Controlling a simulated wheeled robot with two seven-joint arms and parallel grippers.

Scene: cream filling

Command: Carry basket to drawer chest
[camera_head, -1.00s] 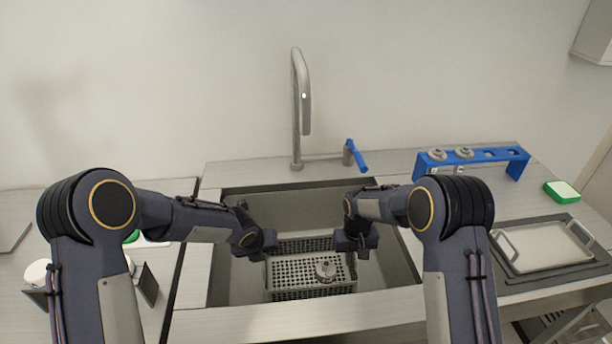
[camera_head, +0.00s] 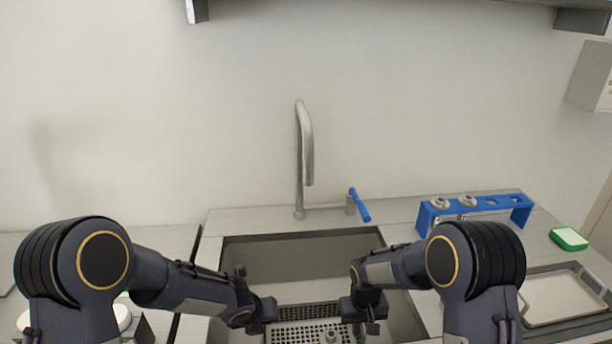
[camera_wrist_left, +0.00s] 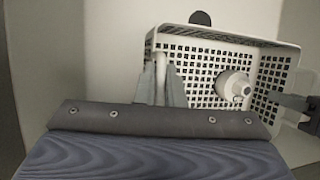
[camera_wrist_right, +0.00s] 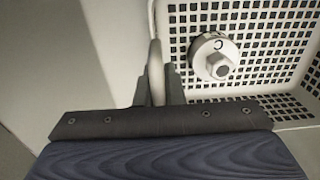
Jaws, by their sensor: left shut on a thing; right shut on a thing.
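The basket (camera_head: 290,338) is a light, perforated tray with a side handle at each end, held over the sink at the bottom of the head view. A small round metal part (camera_wrist_left: 233,88) lies inside it; it also shows in the right wrist view (camera_wrist_right: 214,58). My left gripper (camera_head: 266,318) is shut on the basket's left handle (camera_wrist_left: 160,78). My right gripper (camera_head: 362,318) is shut on the right handle (camera_wrist_right: 155,72). The basket's near part is cut off in the head view. No drawer chest is recognisable in these frames.
The sink (camera_head: 300,262) lies under the arms, with a tall faucet (camera_head: 304,160) and blue-handled lever (camera_head: 359,203) behind it. At right are a blue rack (camera_head: 476,207), a green-and-white sponge (camera_head: 569,238) and a metal tray (camera_head: 565,297).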

